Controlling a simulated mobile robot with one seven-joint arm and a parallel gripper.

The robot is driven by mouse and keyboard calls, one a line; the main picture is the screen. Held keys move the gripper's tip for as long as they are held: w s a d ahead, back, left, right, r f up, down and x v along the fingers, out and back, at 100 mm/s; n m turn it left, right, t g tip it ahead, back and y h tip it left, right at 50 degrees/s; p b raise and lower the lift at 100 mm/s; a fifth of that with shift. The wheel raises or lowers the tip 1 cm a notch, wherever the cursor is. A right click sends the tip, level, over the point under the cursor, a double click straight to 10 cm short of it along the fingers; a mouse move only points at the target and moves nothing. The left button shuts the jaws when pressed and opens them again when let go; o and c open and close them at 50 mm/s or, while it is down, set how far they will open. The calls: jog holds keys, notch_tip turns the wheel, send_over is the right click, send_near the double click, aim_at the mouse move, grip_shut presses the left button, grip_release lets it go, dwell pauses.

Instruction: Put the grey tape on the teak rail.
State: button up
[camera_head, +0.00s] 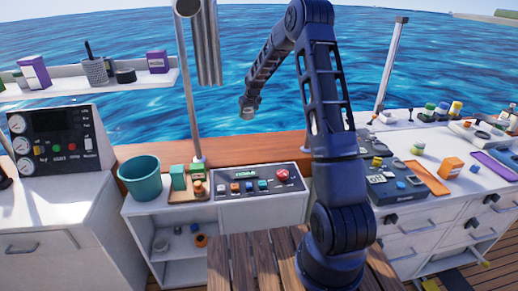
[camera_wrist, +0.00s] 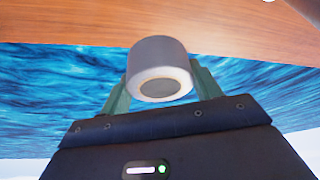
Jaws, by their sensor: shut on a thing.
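The grey tape (camera_wrist: 158,62) is a roll with a pale core, held between the two green fingers of my gripper (camera_wrist: 160,78) in the wrist view. The teak rail (camera_head: 250,145) is the orange-brown wooden strip behind the counter in the head view. It also spans the top of the wrist view (camera_wrist: 70,22), with the tape's upper edge overlapping it in the picture. In the head view my gripper (camera_head: 249,108) appears above the rail against the water.
A teal bucket (camera_head: 140,178), small green and orange items, and a control panel (camera_head: 258,183) stand on the counter in front of the rail. A metal post (camera_head: 190,90) rises at the left of the rail. The rail's middle stretch looks clear.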

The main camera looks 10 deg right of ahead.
notch_tip(320, 180, down, 20)
jog(key=shift+r, duration=0.2)
dwell(0.4)
jog(key=shift+f, duration=0.1)
jog(key=o, duration=1)
jog(key=shift+o, duration=0.2)
